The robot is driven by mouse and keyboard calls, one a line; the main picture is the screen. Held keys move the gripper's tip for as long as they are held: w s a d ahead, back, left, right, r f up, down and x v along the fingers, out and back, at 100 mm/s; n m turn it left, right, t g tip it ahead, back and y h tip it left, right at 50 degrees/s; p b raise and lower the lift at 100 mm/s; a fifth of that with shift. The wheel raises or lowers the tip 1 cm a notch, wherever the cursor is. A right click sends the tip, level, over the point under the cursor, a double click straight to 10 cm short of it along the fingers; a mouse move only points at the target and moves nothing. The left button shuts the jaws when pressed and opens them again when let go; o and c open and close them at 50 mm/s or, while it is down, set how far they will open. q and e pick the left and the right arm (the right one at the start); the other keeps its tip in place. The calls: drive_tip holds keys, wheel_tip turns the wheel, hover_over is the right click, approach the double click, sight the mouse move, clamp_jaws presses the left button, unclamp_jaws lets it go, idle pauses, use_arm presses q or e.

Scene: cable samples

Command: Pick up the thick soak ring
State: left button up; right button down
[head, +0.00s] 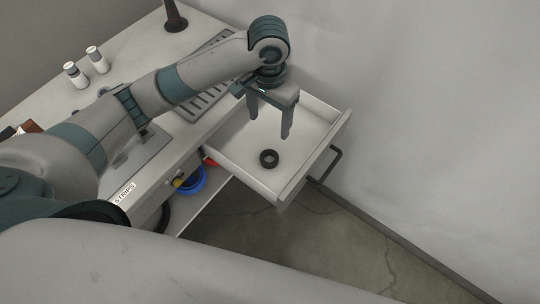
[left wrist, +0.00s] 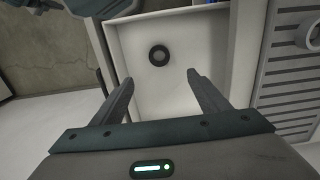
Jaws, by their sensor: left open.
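The thick soak ring is a small dark ring (head: 268,158) lying flat in the open drawer (head: 245,172). It also shows in the left wrist view (left wrist: 158,55), ahead of the fingertips, on the drawer's pale floor. My left gripper (head: 269,124) is open and empty, fingers pointing down, above the drawer and apart from the ring. Its two fingers show in the left wrist view (left wrist: 160,76) with a clear gap between them. My right gripper is not in view.
The drawer has raised walls and a dark front handle (head: 330,165). A slotted grey panel (head: 207,92) lies on the worktop behind. Two white bottles (head: 86,66) stand at the back left. Blue and red rings (head: 191,181) sit on a shelf below. A wall is at right.

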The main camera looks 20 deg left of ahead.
use_arm(q)
wheel_tip(320, 180, down, 12)
drive_tip(key=shift+f+p, duration=0.15)
drive_tip(key=shift+p, duration=1)
drive_tip(key=shift+f, duration=0.1)
